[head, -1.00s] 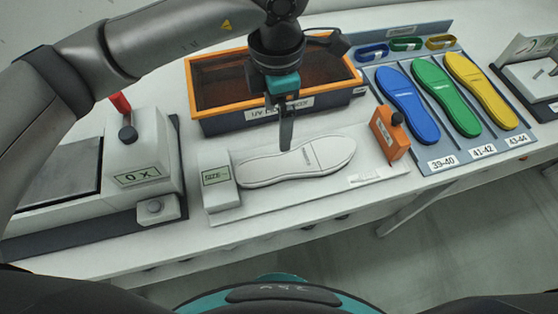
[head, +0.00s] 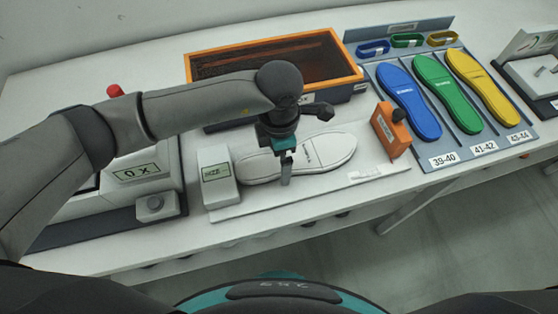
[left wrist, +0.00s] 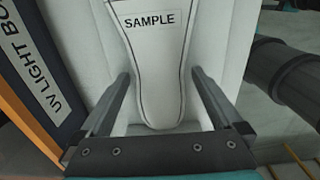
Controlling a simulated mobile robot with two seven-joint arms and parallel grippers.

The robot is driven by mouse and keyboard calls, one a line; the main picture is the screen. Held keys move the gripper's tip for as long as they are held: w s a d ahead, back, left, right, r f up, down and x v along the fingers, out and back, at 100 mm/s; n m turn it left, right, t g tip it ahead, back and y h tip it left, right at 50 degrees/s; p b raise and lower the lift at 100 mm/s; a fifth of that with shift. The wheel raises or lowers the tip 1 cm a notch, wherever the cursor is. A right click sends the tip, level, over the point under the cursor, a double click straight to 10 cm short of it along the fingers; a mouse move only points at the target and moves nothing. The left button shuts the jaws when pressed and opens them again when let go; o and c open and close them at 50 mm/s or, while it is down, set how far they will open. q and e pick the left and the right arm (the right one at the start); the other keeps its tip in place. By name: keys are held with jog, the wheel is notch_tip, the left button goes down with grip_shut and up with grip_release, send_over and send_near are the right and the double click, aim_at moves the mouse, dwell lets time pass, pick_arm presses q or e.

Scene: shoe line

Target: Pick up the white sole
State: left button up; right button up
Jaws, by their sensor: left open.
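The white sole (head: 325,150) lies flat on the light sizing plate, between the grey size-display block and the orange block. My left gripper (head: 286,181) is over the sole's middle in the head view and hides part of it. In the left wrist view the sole (left wrist: 155,65), marked "SAMPLE", runs in between the two open fingers (left wrist: 162,92). One finger is on each side of its rounded end, and I see gaps between fingers and sole. My right gripper is not in view.
The sizing plate (head: 290,198) has a size-display block (head: 216,177) at left and an orange block (head: 391,131) at right. The orange-rimmed UV box (head: 348,48) stands behind. Coloured soles (head: 408,101) lie on a blue rack at right.

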pick_arm(q)
jog(key=shift+f, duration=0.15)
jog(key=c, duration=1.3)
jog(key=shift+c, duration=0.6)
